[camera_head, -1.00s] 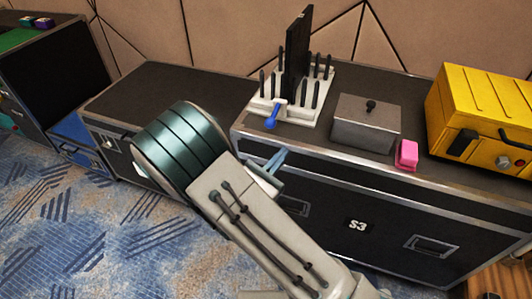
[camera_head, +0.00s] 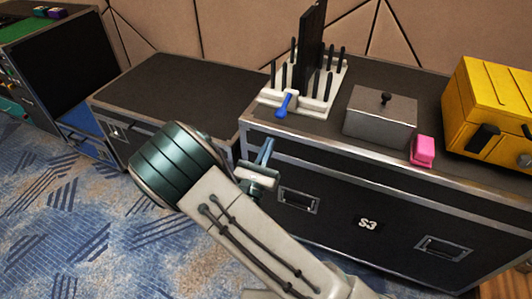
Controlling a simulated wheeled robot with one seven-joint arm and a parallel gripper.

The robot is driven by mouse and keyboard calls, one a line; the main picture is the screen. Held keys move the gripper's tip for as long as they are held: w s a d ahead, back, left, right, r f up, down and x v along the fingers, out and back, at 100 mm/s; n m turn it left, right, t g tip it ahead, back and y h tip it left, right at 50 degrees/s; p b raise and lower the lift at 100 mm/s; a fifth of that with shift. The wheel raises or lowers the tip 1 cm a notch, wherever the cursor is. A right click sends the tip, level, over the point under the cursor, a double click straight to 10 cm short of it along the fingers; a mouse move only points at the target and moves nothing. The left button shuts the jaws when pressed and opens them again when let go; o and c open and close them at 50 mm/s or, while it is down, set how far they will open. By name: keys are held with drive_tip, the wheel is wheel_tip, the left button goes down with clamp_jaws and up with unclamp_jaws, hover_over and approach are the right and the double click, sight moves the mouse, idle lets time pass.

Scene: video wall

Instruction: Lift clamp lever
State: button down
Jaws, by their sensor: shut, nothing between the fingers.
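The clamp lever (camera_head: 284,104) is a blue handle on the front edge of a white pegged base (camera_head: 318,104). It slants down toward the front of the case top. A thin black panel (camera_head: 309,50) stands upright in the base between rows of dark pegs. My gripper (camera_head: 268,146) is shut and empty. It appears below and left of the lever in the picture, in front of the case, apart from the lever. My forearm hides part of the gripper.
The base stands on a black case marked S3 (camera_head: 368,224). To its right are a grey lidded box (camera_head: 380,122), a pink block (camera_head: 423,151) and a yellow case (camera_head: 490,95). A lower black case (camera_head: 180,85) stands to the left, its top bare.

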sight(275, 128)
drive_tip(key=x, duration=0.6)
drive_tip(key=shift+r, duration=0.1)
drive_tip(key=shift+s+r+p, duration=0.1)
drive_tip(key=shift+r+p, duration=0.2)
drive_tip(key=shift+p, duration=0.25)
drive_tip(key=shift+g, duration=0.3)
